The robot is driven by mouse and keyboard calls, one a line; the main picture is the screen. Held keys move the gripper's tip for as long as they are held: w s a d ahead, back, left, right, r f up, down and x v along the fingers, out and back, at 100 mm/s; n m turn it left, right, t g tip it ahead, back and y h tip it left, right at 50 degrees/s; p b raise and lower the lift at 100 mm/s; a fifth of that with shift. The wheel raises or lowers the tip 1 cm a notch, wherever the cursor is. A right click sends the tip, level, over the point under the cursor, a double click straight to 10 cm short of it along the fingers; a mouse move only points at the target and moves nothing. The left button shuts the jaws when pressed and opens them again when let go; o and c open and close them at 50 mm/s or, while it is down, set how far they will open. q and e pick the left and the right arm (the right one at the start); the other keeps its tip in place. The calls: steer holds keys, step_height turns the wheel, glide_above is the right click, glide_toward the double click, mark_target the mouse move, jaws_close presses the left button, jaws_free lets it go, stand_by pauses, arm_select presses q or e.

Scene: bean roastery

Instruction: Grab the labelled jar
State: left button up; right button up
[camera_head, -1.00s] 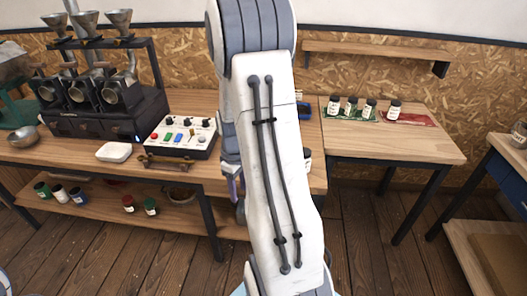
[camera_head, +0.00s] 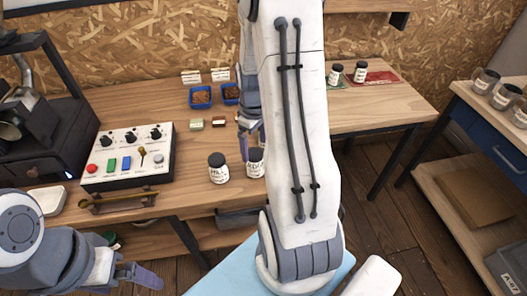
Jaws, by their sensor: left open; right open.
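Two white-labelled jars with black lids stand near the front edge of the wooden bench: a left jar (camera_head: 218,170) and a right jar (camera_head: 255,163). Their label lettering is too small to read surely. My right gripper (camera_head: 250,137) is open, just above and behind the right jar, partly hidden by my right arm; I cannot tell if it touches. Another jar (camera_head: 335,76) stands on a green mat and one (camera_head: 361,72) on a red mat on the right table. My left gripper (camera_head: 135,276) is open and empty at lower left, in front of the bench.
A control box (camera_head: 128,156) with knobs and buttons sits left on the bench. Two blue trays (camera_head: 201,97) of beans and small cards lie behind the jars. A right-hand shelf (camera_head: 463,100) holds several labelled cups. My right arm blocks the middle.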

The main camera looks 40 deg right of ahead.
mark_target(256, 153)
steer(key=f, duration=0.5)
steer(key=shift+w+d, duration=0.25)
steer(key=shift+d, duration=0.15)
steer(key=shift+w+a+f+p, duration=0.1)
steer(key=shift+f+p, duration=0.15)
steer(key=shift+f, duration=1.1)
steer(key=shift+a+f+p, duration=0.1)
steer(key=shift+f+p, duration=0.1)
steer(key=shift+f, duration=1.15)
steer(key=c, duration=1.5)
